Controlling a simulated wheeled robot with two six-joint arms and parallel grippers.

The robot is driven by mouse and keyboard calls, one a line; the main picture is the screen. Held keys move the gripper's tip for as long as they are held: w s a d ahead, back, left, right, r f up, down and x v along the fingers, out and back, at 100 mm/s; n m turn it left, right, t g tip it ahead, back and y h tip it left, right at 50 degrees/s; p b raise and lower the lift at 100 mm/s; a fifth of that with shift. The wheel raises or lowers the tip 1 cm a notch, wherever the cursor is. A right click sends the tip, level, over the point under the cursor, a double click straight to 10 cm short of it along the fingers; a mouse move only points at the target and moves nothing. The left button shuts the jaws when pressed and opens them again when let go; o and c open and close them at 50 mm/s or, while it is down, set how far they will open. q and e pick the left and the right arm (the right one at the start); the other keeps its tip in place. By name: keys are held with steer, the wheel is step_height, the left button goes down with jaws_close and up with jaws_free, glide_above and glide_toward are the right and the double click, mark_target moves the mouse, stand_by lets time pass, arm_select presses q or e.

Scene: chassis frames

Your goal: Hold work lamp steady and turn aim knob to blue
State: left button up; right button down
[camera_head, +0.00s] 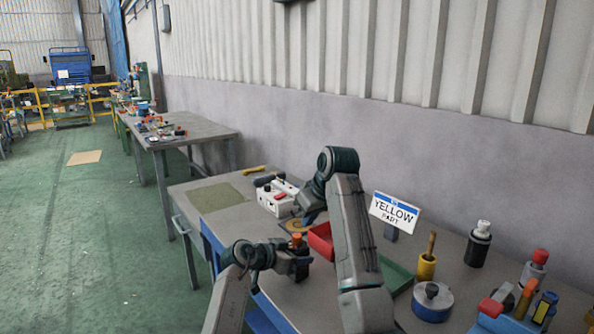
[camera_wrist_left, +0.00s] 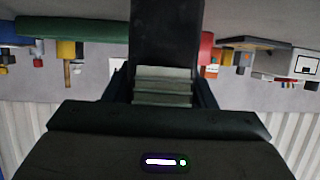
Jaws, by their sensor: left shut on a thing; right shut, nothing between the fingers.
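I cannot pick out the work lamp or its aim knob with certainty. My left gripper (camera_head: 298,262) is low over the near edge of the bench. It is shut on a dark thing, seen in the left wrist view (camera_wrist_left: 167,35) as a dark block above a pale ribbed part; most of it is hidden. A small orange piece (camera_head: 297,240) shows at that gripper. My right gripper (camera_head: 308,216) is shut and empty, pointing down just above and behind it. A round tan disc (camera_head: 295,225) lies beside the right gripper, partly covered. No blue mark on a knob is visible.
A red bin (camera_head: 321,241) and green tray (camera_head: 396,276) lie behind my right arm. A white box (camera_head: 277,199) stands farther back. A "YELLOW PART" sign (camera_head: 394,212), yellow holder (camera_head: 426,267), dark bottle (camera_head: 478,244) and blue canister (camera_head: 432,301) stand to the right. An olive mat (camera_head: 215,197) is clear.

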stand_by(0.3)
arm_select(q)
steer(key=o, duration=1.3)
steer(key=shift+c, duration=0.2)
